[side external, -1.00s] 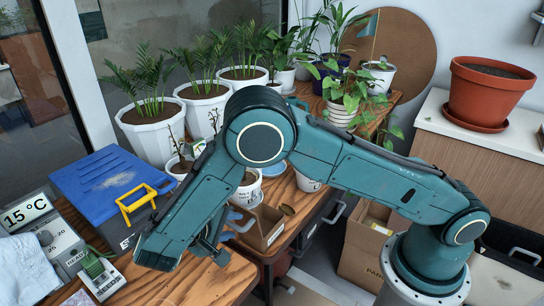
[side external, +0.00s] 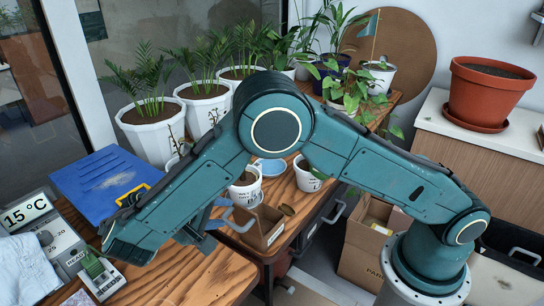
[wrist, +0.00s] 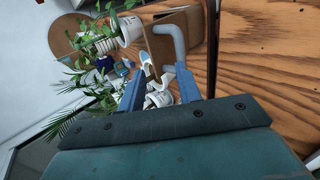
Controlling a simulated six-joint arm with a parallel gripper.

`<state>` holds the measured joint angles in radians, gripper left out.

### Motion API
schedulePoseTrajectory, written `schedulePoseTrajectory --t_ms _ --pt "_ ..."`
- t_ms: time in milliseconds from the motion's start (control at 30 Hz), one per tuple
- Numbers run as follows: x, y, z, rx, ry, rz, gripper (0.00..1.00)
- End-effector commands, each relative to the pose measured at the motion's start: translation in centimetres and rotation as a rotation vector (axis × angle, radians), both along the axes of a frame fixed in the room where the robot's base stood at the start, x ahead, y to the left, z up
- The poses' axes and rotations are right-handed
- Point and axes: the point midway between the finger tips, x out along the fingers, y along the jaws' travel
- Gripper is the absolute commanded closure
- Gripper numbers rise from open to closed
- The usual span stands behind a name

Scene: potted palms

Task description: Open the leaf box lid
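A blue box (side external: 98,178) with a closed, scuffed lid stands on the bench at the left in the side view. Its yellow handle (side external: 136,194) shows only partly, behind my forearm. I cannot read a name on the box, so I cannot confirm it is the leaf box. My gripper (side external: 220,214) is to the right of the box, over the bench edge, apart from it. In the wrist view my gripper (wrist: 157,76) has its two blue fingers apart, with nothing held between them. The box is not recognisable there.
Several potted palms (side external: 200,103) stand behind the box. Small white pots (side external: 246,188) and an open cardboard box (side external: 262,228) are to the right of my gripper. A temperature display (side external: 28,214) and a grey-green device (side external: 98,268) are at the left front. The front bench wood (side external: 215,275) is clear.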

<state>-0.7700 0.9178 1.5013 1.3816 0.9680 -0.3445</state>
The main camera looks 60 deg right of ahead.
Motion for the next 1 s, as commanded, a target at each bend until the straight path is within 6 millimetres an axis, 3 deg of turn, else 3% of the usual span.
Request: schedulePoseTrajectory --t_ms 200,567,600,767,1000 --pt "0.0 0.0 2.2 0.004 -0.002 0.002 0.66" --pt "-0.1 -0.1 2.8 0.004 0.000 0.002 0.66" --pt "-0.1 -0.1 2.8 0.004 0.000 0.002 0.68" --pt "0.0 -0.1 2.7 0.011 0.009 0.012 0.99" --pt "1.1 -0.5 2.5 0.078 0.107 0.120 1.00"
